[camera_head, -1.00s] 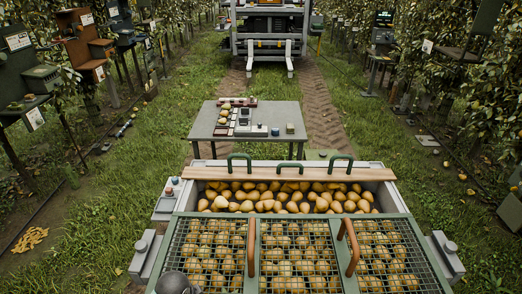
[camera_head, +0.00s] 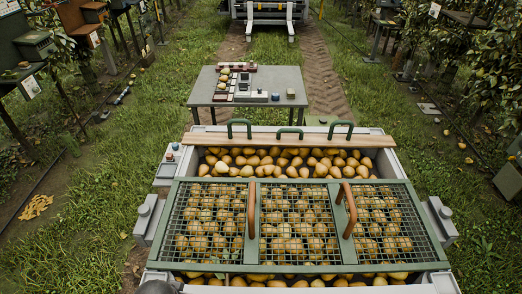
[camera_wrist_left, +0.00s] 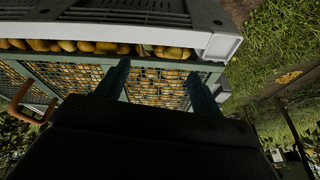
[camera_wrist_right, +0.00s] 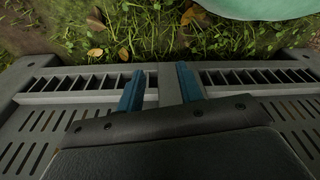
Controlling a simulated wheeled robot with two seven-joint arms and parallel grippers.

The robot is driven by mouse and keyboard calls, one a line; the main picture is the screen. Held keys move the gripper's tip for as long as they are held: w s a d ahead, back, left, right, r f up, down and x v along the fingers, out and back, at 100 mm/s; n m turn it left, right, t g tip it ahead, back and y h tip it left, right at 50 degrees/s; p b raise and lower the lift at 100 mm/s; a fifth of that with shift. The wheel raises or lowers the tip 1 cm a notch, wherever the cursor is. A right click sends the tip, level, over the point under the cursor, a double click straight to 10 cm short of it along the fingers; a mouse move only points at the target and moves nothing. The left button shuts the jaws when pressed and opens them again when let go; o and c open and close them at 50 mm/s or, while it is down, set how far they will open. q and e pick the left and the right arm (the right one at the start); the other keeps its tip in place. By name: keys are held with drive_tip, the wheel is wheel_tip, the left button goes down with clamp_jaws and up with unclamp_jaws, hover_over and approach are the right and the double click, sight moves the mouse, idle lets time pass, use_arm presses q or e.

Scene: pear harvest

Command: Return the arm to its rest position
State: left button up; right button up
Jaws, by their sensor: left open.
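My left gripper (camera_wrist_left: 160,88) shows in the left wrist view with its two blue fingers wide apart and nothing between them. The mesh-covered pear crate (camera_wrist_left: 62,62) lies beyond the fingers; touching cannot be judged. My right gripper (camera_wrist_right: 160,88) shows in the right wrist view with its blue fingers apart and empty, in front of a grey slotted surface. In the head view neither gripper's fingers show; only a dark rounded part of my left arm shows at the bottom edge. The pear crate (camera_head: 258,238) stands directly ahead, full of pears under a green mesh lid with orange handles.
A grey table (camera_head: 203,92) with trays and small devices stands beyond the crate. A wheeled machine (camera_head: 268,10) is at the far end of the row. Trees and boxes on posts line both sides. Grass is open left and right of the crate.

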use_arm(q)
wheel_tip(320, 180, down, 28)
drive_tip(key=w+d+g, duration=0.1)
drive_tip(key=w+d, duration=0.1)
drive_tip(key=s+f, duration=0.4)
drive_tip(key=f, duration=0.6)
drive_tip(key=s+f, duration=0.4)
drive_tip(key=f, duration=0.7)
drive_tip(key=shift+s+g+b, duration=0.15)
drive_tip(key=shift+g+b, duration=0.25)
use_arm(e)
drive_tip(key=shift+w+a+r, duration=0.25)
drive_tip(key=shift+a+r, duration=0.15)
drive_tip(key=shift+r, duration=0.1)
drive_tip(key=shift+w+a+r, duration=0.2)
drive_tip(key=shift+a+r, duration=0.2)
drive_tip(key=shift+r, duration=0.1)
